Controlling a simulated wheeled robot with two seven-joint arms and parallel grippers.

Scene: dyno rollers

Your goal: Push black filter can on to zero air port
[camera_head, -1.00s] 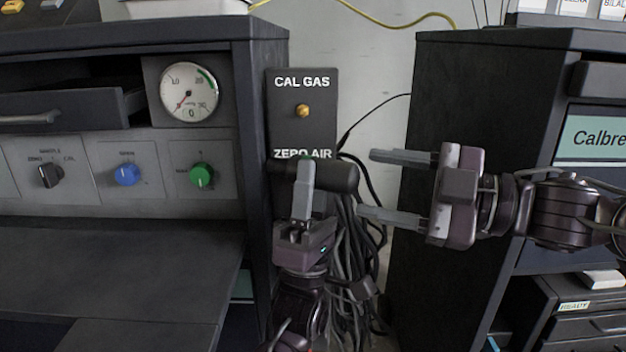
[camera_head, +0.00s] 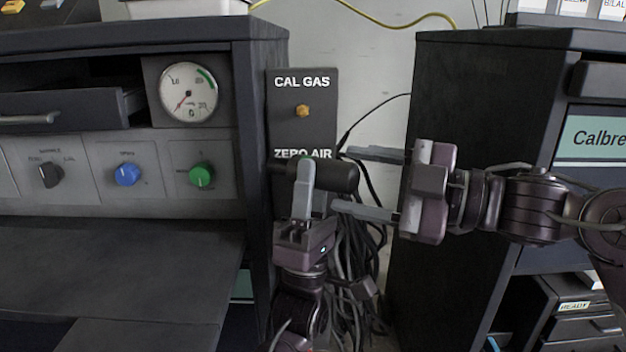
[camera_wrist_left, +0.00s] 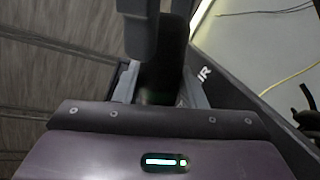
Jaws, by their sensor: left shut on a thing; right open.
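The black filter can (camera_head: 338,177) lies sideways in front of the port panel (camera_head: 322,118), just below the ZERO AIR label. The zero air port itself is hidden behind the can and my gripper. My left gripper (camera_head: 304,178) comes up from below and is shut on the can. In the left wrist view the dark can (camera_wrist_left: 165,70) sits between the fingers. My right gripper (camera_head: 358,181) is open, its two fingers pointing left. Its fingertips are close to the can's right end, one above and one below its level; I cannot tell whether they touch it.
A brass fitting (camera_head: 302,111) sits under the CAL GAS label. Black cables (camera_head: 352,260) hang below the panel. A dark console (camera_head: 120,240) with gauge (camera_head: 188,91) and knobs stands left, a dark cabinet (camera_head: 452,90) right. The gap between them is narrow.

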